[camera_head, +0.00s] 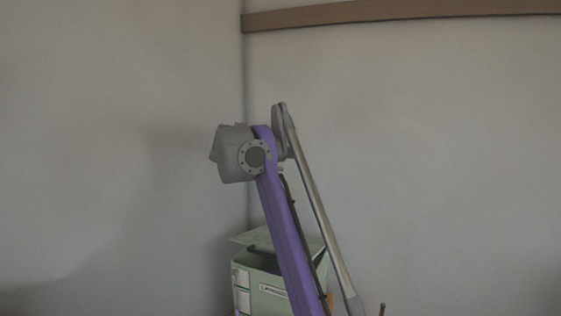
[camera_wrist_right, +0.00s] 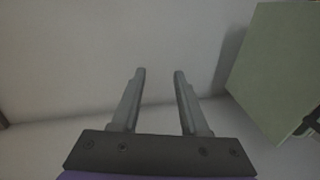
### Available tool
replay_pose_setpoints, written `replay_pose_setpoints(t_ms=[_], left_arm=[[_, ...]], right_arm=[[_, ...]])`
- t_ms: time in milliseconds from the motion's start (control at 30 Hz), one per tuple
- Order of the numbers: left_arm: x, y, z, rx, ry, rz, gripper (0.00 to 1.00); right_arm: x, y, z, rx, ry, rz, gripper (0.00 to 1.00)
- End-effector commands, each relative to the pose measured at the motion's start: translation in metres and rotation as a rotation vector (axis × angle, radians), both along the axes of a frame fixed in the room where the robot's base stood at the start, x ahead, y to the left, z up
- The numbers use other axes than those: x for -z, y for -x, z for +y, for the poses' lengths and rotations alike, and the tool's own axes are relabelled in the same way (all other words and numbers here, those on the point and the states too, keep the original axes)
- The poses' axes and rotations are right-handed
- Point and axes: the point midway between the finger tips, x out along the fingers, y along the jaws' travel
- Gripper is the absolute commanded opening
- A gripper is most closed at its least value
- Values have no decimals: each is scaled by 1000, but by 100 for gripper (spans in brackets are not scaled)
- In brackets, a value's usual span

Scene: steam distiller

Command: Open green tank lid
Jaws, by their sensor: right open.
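The green tank (camera_head: 241,277) stands low in the corner in the head view, partly hidden behind a purple arm link. It has pale labels on its front and side. Its light green lid (camera_head: 256,236) is at the top, with a dark handle bar (camera_head: 266,250) near it. I cannot tell how far the lid is raised. In the right wrist view, a flat green panel (camera_wrist_right: 277,70) fills the right side, with a dark handle part at its lower right edge. My right gripper (camera_wrist_right: 159,73) is open and empty, left of this panel and apart from it. My left gripper is not in view.
Plain grey walls (camera_head: 120,120) meet in a corner behind the tank. A wooden rail (camera_head: 400,11) runs high along the right wall. The space between my right fingers and the pale wall looks clear.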

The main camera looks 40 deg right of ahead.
Motion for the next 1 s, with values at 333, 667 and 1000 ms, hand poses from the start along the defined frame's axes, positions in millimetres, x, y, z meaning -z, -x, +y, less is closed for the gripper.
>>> replay_pose_setpoints(t_ms=[333,667,1000], left_arm=[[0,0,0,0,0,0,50],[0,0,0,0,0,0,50],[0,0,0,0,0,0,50]], right_arm=[[1,0,0,0,-1,0,44],[50,1,49,-17,-195,-75,44],[231,68,188,-30,-696,-198,44]])
